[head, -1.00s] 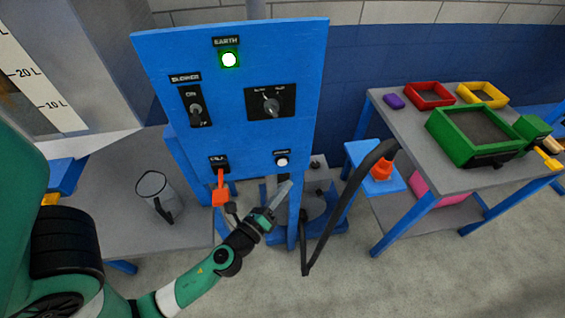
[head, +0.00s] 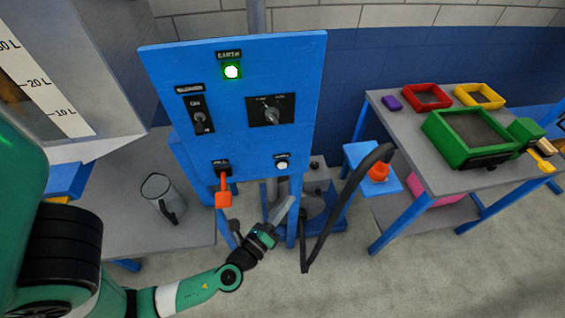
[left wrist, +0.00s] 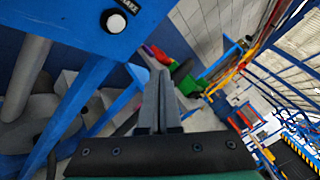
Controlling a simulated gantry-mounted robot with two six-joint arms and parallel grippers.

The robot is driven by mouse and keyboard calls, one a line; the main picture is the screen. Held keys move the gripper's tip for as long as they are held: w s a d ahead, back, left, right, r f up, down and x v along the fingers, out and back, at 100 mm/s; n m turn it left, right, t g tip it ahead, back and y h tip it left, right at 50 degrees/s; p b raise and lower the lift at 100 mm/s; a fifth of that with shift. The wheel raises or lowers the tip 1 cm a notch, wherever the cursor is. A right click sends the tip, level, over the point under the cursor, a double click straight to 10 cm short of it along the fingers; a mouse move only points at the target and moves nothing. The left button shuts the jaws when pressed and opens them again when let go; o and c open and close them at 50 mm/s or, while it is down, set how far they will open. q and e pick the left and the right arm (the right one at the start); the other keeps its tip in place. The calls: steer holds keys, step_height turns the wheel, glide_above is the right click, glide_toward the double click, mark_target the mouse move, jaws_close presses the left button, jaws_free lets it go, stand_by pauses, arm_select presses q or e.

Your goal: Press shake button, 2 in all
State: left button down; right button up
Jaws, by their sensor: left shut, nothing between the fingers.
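The blue panel (head: 240,130) stands upright in the middle of the head view. The white round button under a small black label (head: 282,165) is at its lower right. This button (left wrist: 114,20) also shows at the upper left of the left wrist view, its label partly legible. My left gripper (head: 288,203) is shut and empty, just below the button and apart from it. Its closed fingers (left wrist: 160,88) point up in the left wrist view, to the right of the panel. My right gripper is not in view.
A lit green-ringed lamp (head: 232,72), a switch (head: 198,118) and a rotary knob (head: 271,115) are on the panel. An orange lever (head: 223,196) hangs left of my gripper. A black hose (head: 345,205) curves at the right. A grey jug (head: 160,198) stands on the left table.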

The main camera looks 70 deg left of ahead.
arm_select(q)
steer(key=shift+a, duration=0.1)
steer(key=w+a+b, duration=0.1)
steer(key=a, duration=0.7)
steer(key=shift+w+a, duration=0.2)
steer(key=shift+a, duration=0.1)
stand_by(1.9)
steer(key=shift+a, duration=0.4)
steer(key=shift+w+a+b, duration=0.1)
steer(key=shift+a+b, duration=0.2)
steer(key=shift+a, duration=0.1)
stand_by(0.5)
stand_by(0.3)
steer(key=shift+d, duration=0.75)
steer(key=shift+s+d, duration=0.25)
steer(key=shift+d, duration=1)
steer(key=shift+s+d, duration=0.25)
steer(key=shift+d, duration=1)
